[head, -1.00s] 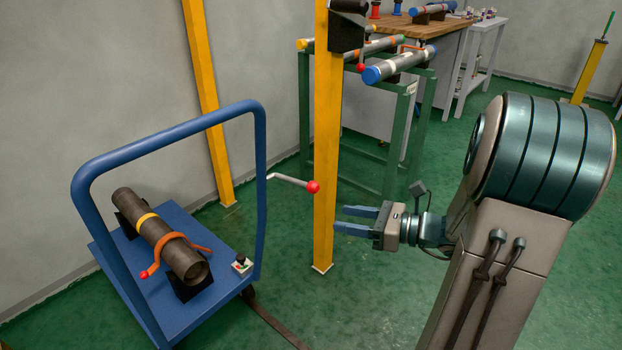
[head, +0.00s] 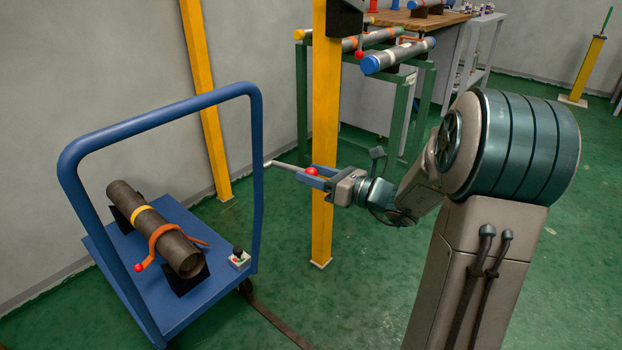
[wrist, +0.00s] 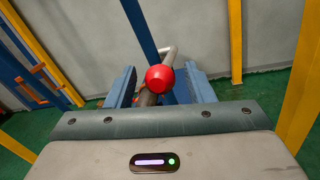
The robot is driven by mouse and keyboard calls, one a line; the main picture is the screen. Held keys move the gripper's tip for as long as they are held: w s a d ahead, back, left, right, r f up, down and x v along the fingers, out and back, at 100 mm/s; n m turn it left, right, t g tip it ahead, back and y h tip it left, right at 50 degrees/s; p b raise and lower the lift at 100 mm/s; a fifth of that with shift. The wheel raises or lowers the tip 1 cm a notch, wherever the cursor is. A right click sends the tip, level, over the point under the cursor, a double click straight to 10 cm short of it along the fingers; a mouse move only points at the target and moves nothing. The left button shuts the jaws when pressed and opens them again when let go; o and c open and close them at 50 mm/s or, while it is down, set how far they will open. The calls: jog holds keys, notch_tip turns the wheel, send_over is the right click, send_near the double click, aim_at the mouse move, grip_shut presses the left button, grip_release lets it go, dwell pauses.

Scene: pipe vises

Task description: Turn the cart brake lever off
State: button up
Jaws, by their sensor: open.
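The cart brake lever is a bent grey rod (head: 283,165) with a red ball knob (head: 312,171), reaching right from the upright of the blue cart handle (head: 255,140). My gripper (head: 312,176) is open, with its blue fingers at the knob in the head view. In the wrist view the red knob (wrist: 160,78) and the grey rod (wrist: 168,55) lie between the two fingers (wrist: 160,88), with gaps to either side. Whether a finger touches the rod cannot be told.
The blue cart deck (head: 215,290) carries a dark pipe (head: 155,227) with an orange clamp. A yellow post (head: 325,110) stands close behind my gripper. A green rack (head: 400,115) with pipes stands at the back.

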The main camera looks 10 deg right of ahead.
jog(key=shift+w+a, duration=0.35)
grip_shut()
jog(key=shift+r, duration=0.1)
